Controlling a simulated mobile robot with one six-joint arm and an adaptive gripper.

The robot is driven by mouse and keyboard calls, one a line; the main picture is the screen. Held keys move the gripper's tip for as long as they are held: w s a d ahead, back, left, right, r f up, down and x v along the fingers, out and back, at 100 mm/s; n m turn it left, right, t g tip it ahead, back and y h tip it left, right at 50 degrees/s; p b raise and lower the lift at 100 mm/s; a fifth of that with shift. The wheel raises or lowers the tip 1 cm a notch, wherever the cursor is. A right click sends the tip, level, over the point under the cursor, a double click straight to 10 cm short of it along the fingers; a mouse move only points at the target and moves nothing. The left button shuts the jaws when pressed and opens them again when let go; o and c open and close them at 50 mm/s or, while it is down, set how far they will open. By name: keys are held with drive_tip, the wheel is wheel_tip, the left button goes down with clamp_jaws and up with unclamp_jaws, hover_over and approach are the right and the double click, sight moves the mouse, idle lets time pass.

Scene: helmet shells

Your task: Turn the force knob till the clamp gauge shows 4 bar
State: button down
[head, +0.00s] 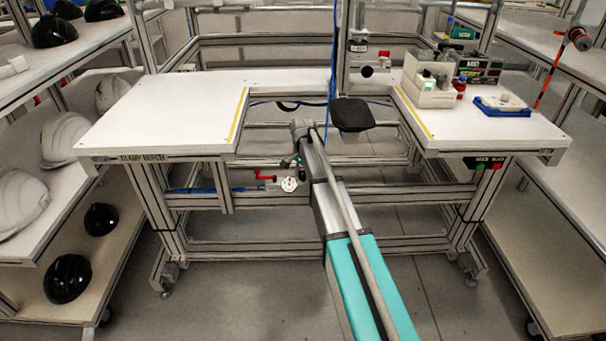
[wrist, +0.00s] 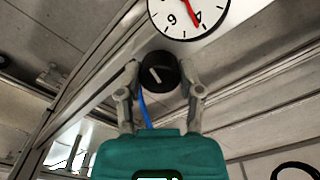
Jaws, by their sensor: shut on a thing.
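The force knob (wrist: 152,77), round and black with a white line, sits between the fingertips of my gripper (wrist: 160,68) in the wrist view. The gripper is shut on it, with one finger on each side. The white clamp gauge (wrist: 161,8) is just above the knob and cut off by the top edge. Its red needle points down and slightly right in the picture; I cannot read the exact value. In the head view the gauge (head: 289,184) shows small beneath the bench, left of my arm. There the knob cannot be made out.
A red-handled valve (head: 264,175) is left of the gauge, near the bench frame. A black pad (head: 352,115) hangs in the bench gap. A white bench top (head: 170,105) is clear on the left; a blue tray (head: 502,107) stands on the right. Shelves with helmet shells (head: 66,278) flank the left.

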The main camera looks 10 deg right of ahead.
drive_tip(key=shift+n, duration=1.6)
drive_tip(key=shift+c, duration=1.3)
unclamp_jaws()
drive_tip(key=shift+m, duration=0.4)
